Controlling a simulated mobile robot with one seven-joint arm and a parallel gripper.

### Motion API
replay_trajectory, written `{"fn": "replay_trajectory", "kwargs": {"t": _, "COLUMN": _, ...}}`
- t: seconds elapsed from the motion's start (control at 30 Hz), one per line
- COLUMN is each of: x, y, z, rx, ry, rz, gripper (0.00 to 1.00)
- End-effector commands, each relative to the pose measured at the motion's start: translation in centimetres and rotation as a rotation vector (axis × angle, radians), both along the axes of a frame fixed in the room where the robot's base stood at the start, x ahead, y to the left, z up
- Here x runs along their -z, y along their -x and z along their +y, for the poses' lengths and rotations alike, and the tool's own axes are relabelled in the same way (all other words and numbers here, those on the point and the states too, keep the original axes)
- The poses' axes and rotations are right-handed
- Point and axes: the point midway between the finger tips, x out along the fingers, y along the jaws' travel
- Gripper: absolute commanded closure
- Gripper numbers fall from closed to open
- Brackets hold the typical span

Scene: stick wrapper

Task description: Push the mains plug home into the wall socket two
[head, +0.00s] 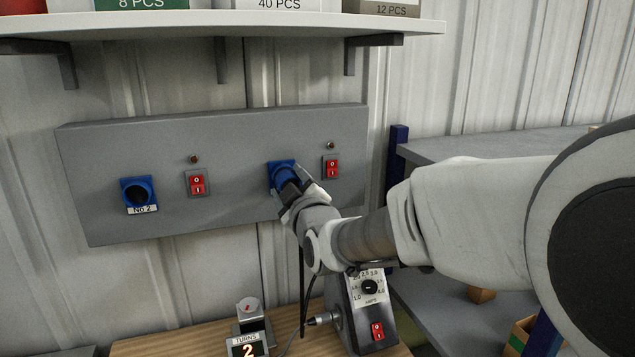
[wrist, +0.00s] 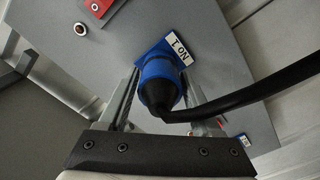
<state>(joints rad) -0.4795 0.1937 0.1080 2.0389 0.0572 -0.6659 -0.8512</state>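The mains plug (wrist: 160,84) is blue with a black cable end. It sits at the blue wall socket labelled No 1 (wrist: 175,47), the right-hand socket (head: 281,166) in the head view. I cannot tell how deep it is in. My gripper (head: 291,192) is at this socket, and its two fingers (wrist: 161,86) lie along both sides of the plug, apparently closed on it. Wall socket two (head: 138,194), labelled No 2, is at the panel's left and its dark opening is empty. My gripper partly hides the plug in the head view.
The grey panel (head: 235,200) also carries two red switches (head: 197,183) and small indicator lamps. A black cable (wrist: 255,93) runs off right in the wrist view. Below stand a grey dial unit (head: 365,315) and a turns counter (head: 248,340) on a wooden bench. A shelf (head: 230,25) overhangs the panel.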

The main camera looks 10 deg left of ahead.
Motion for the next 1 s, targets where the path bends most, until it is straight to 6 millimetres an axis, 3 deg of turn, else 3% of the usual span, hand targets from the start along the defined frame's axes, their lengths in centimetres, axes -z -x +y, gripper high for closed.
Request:
{"fn": "replay_trajectory", "kwargs": {"t": 0.03, "x": 0.0, "y": 0.0, "z": 0.0, "rx": 0.0, "ry": 0.0, "rz": 0.0, "gripper": 0.46}}
{"fn": "replay_trajectory", "kwargs": {"t": 0.33, "x": 0.0, "y": 0.0, "z": 0.0, "rx": 0.0, "ry": 0.0, "rz": 0.0, "gripper": 1.0}}
{"fn": "replay_trajectory", "kwargs": {"t": 1.0, "x": 0.0, "y": 1.1, "z": -0.7, "rx": -0.001, "ry": 0.0, "rz": -0.001, "gripper": 1.0}}
